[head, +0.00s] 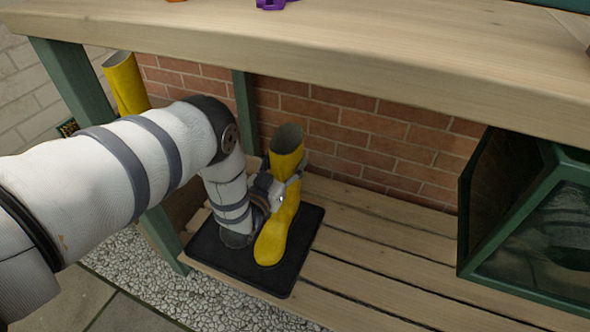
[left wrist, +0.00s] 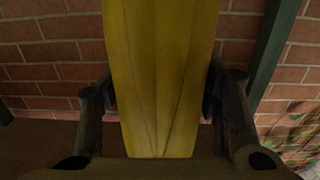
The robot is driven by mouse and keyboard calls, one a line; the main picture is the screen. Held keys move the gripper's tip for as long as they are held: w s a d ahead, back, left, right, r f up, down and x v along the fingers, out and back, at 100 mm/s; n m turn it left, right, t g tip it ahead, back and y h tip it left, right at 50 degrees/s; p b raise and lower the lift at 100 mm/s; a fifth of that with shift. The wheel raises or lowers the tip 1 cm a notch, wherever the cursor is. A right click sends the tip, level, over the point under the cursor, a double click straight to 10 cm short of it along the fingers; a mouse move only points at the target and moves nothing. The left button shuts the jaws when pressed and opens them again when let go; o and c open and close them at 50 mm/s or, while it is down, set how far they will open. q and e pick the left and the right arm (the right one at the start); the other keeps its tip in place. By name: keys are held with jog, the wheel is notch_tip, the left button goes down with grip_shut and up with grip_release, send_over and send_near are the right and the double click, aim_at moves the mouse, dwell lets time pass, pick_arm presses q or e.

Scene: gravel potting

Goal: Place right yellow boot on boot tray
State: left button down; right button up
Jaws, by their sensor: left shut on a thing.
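A yellow boot (head: 275,231) stands upright on the black boot tray (head: 283,287), with its toe pointing to the front of the tray. My left gripper (head: 281,188) is shut on the boot's shaft from the left side. In the left wrist view the yellow shaft (left wrist: 160,75) fills the space between my two fingers (left wrist: 165,105). A second yellow boot (head: 125,84) shows at the far left beyond the bench leg; its lower part is hidden behind my left arm. My right gripper is not in view.
The tray lies on the slatted lower shelf (head: 375,262) of a wooden bench. The bench top (head: 330,48) overhangs it. A brick wall (head: 345,135) stands behind. A green-framed glass case (head: 530,225) stands at the right. Slats between tray and case are clear.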

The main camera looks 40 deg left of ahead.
pick_arm(q)
notch_tip(320, 180, down, 3)
jog(key=shift+w+b, duration=0.15)
jog(key=shift+b, duration=0.6)
jog(key=c, duration=1)
grip_release()
jog(key=shift+f, duration=0.3)
jog(key=o, duration=0.4)
jog(key=shift+o, duration=0.2)
jog(key=shift+r, duration=0.1)
